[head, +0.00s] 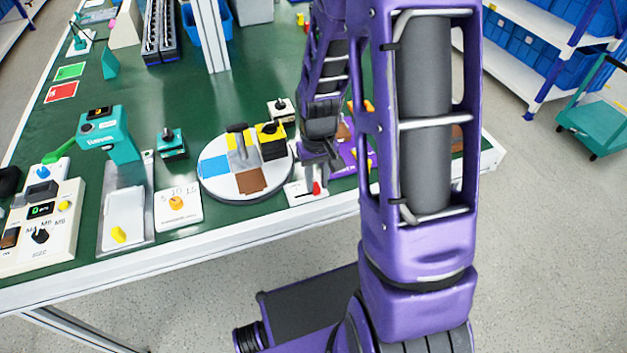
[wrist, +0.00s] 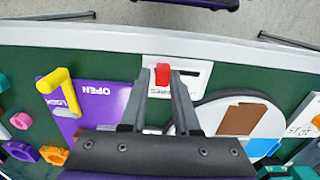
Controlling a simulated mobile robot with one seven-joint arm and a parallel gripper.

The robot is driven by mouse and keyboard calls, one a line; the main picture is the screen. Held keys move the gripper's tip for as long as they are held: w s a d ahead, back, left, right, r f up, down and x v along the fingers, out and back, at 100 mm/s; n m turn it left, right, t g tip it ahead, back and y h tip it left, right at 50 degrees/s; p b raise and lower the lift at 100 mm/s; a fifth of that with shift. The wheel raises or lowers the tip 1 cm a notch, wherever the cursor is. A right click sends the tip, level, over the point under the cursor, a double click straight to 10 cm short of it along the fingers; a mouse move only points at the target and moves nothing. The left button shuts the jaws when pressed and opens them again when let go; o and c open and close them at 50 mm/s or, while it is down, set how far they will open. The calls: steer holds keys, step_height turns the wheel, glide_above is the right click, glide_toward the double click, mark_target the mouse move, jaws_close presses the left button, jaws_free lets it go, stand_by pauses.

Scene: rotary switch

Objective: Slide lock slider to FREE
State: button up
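The lock slider is a red knob (wrist: 162,74) on a small white plate (wrist: 201,64) near the table edge. In the wrist view the knob sits toward the left of the plate, and a dark slot runs to its right. Small lettering on the plate is too small to read. In the head view the red knob (head: 316,188) shows just below my gripper (head: 311,171). In the wrist view my gripper (wrist: 163,73) is open, with one fingertip on each side of the knob. I cannot tell whether either finger touches it.
A white turntable (head: 215,190) with coloured patches and a grey handle stands close to the left of the plate in the head view. A purple panel (wrist: 98,108) marked OPEN, with a yellow handle (wrist: 60,88), lies on the other side. The table's front edge (head: 262,223) is close by.

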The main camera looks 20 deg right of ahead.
mark_target(318, 185)
steer(key=o, duration=0.4)
steer(key=shift+d, duration=0.1)
steer(key=shift+c, duration=0.2)
step_height(318, 185, up, 18)
steer(key=p, duration=0.3)
steer(key=shift+f, duration=0.25)
